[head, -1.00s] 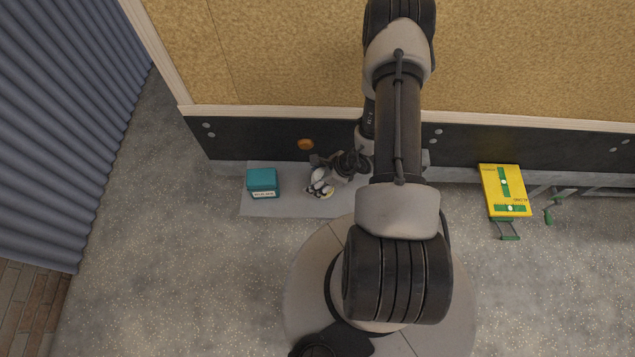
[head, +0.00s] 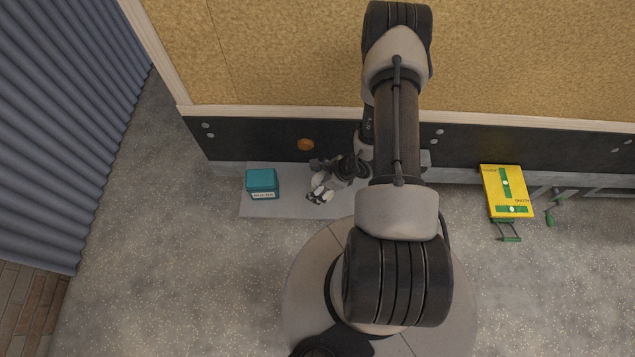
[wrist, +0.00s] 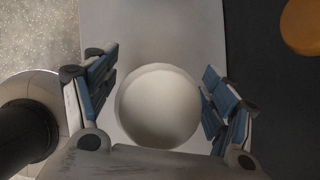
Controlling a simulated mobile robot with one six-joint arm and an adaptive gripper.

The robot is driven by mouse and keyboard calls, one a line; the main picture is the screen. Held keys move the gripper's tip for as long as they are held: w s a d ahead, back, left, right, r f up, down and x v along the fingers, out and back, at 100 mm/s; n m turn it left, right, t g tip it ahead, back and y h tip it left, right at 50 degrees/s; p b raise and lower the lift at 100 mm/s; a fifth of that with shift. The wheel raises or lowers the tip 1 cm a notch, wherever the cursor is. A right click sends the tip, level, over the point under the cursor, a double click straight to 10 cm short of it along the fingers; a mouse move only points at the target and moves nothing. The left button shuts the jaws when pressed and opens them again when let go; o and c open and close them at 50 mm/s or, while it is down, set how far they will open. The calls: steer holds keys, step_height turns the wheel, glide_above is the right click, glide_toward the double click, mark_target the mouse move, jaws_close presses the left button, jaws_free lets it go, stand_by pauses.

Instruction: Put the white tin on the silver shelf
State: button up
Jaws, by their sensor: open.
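The white tin (wrist: 158,107) shows in the wrist view as a round white top between the two blue-padded fingers of my gripper (wrist: 160,85). The fingers are open, with a gap visible on the right; contact on the left is hard to judge. In the head view my gripper (head: 320,195) is low over a light grey slab (head: 285,208) by the wall and largely hides the tin. A silver-grey metal ledge (head: 600,181) runs along the wall at the right. I cannot tell for certain which grey surface is the silver shelf.
A teal box (head: 262,181) stands on the slab, left of my gripper. The dark wall panel (head: 250,140) with an orange knob (head: 306,145) is close behind. Speckled floor is clear in front.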

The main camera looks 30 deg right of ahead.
steer(key=shift+r+p, duration=0.3)
steer(key=p+v, duration=0.3)
steer(key=v, duration=0.8)
steer(key=w+a+r+n+y, duration=0.15)
steer(key=a+r+n, duration=0.25)
steer(key=r, duration=0.4)
steer(key=w+a+r+n, duration=0.3)
steer(key=r+n, duration=0.2)
steer(key=r, duration=0.4)
steer(key=w+a+r+n+y, duration=0.15)
steer(key=a+r+n, duration=0.25)
steer(key=r, duration=0.4)
steer(key=s+a+r+n+g+h, duration=0.25)
steer(key=s+a+r+n, duration=0.4)
steer(key=r+n, duration=0.35)
steer(key=s+d+r+n+t+h, duration=0.2)
steer(key=s+d+r+n+h, duration=0.1)
steer(key=s+r, duration=0.4)
steer(key=shift+s+d+r+n+h, duration=0.15)
steer(key=shift+s+r+n+h, duration=0.2)
steer(key=shift+s+n+h, duration=0.5)
steer(key=shift+t, duration=0.25)
